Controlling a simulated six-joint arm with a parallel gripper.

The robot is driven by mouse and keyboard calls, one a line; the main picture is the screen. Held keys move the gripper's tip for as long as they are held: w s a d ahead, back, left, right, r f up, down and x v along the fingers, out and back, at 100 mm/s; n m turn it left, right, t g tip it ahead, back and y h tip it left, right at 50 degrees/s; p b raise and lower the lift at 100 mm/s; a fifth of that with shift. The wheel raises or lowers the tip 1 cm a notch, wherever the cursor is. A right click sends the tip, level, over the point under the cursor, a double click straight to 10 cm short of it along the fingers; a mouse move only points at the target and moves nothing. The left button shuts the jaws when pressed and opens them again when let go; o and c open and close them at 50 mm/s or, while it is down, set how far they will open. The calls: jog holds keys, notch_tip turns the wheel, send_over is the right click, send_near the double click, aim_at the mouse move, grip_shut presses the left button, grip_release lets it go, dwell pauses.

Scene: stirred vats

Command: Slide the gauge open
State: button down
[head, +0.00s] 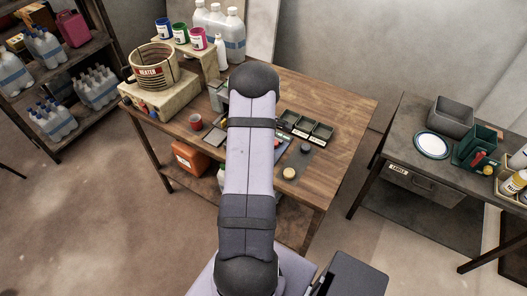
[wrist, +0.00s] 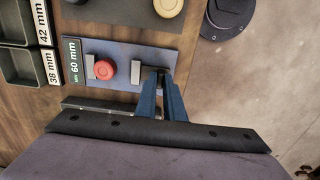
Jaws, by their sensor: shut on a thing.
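The gauge (wrist: 128,52) shows in the wrist view as a blue-grey plate with a green label (wrist: 74,60) reading 60 mm. A grey upright block (wrist: 90,68) stands at its left and a second grey block (wrist: 147,74) at its right. A round red piece (wrist: 106,70) sits between the blocks, close to the left one and apart from the right one. My gripper (wrist: 165,74) has its blue fingers close together at the right block, shut on the gauge's slider. The fingertips hide part of the grip. In the head view my arm hides the gripper and most of the gauge.
Small dark bins (head: 306,127), labelled 42 mm and 38 mm in the wrist view (wrist: 17,66), stand beside the gauge. A yellow disc (head: 289,173) and a dark disc (head: 305,148) lie near it. The wooden table's (head: 345,105) right part is clear.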

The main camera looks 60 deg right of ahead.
jog(key=shift+d, duration=0.1)
jog(key=c, duration=1.9)
grip_release()
jog(key=shift+o, duration=0.2)
jog(key=shift+r, duration=0.1)
jog(key=shift+r+b, duration=1.4)
jog(key=shift+r, duration=2.25)
